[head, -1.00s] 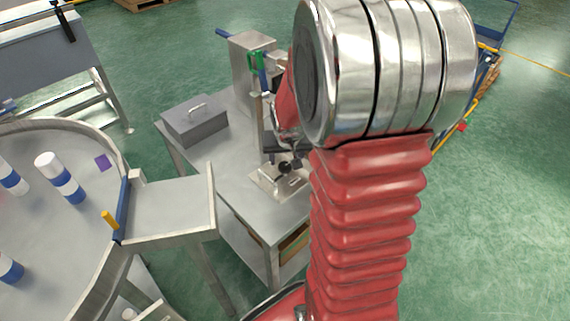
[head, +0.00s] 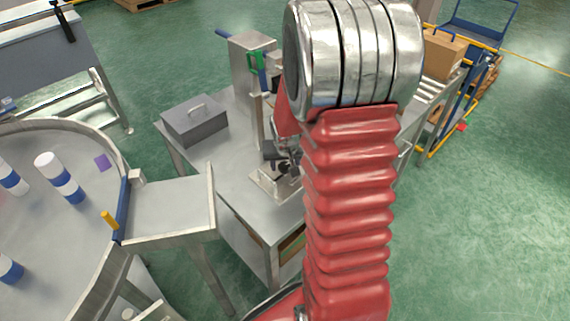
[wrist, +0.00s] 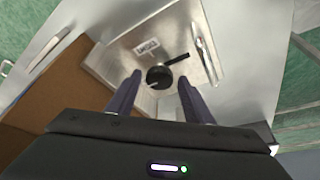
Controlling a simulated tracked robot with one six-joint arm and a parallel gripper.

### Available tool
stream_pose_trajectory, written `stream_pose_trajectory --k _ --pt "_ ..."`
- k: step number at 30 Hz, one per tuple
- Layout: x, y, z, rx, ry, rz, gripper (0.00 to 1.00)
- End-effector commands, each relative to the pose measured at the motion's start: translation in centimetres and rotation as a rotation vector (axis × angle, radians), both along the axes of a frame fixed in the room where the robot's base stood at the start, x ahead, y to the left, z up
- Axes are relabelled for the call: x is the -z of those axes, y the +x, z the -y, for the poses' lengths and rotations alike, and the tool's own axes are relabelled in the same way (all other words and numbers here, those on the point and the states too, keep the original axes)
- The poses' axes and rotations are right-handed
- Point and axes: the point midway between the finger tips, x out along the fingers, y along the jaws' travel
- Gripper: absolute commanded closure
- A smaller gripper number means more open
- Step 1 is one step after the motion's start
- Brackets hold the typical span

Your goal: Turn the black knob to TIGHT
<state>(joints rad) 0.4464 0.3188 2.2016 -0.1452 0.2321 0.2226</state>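The black knob (wrist: 159,77) sits on a square metal plate (wrist: 118,55) in the wrist view, with a white mark near its lower left edge. A small label (wrist: 147,46) and a black bar (wrist: 177,59) lie beside it on the plate; the lettering is too small to read surely. My gripper (wrist: 158,80) is open, its two dark fingers pointing toward the knob, one on each side in the picture. I cannot tell whether they touch it. In the head view the plate (head: 262,187) shows on the table, with my gripper (head: 283,166) over it, partly hidden by my arm.
A metal handle (wrist: 205,55) lies along the plate's right side. In the head view, a grey box (head: 194,121) sits on the table (head: 222,180). A column with a green part (head: 256,62) stands behind the plate. A round table with striped cans (head: 60,178) is at left.

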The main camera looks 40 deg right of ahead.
Motion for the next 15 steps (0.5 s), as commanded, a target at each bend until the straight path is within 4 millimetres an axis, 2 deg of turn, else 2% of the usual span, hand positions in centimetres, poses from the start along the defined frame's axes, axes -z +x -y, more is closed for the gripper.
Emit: stream_pose_trajectory --k 2,15 --pt "-0.01 0.00 0.00 0.000 0.000 0.000 0.59" --pt "-0.02 0.00 0.00 0.000 0.000 0.000 0.89"
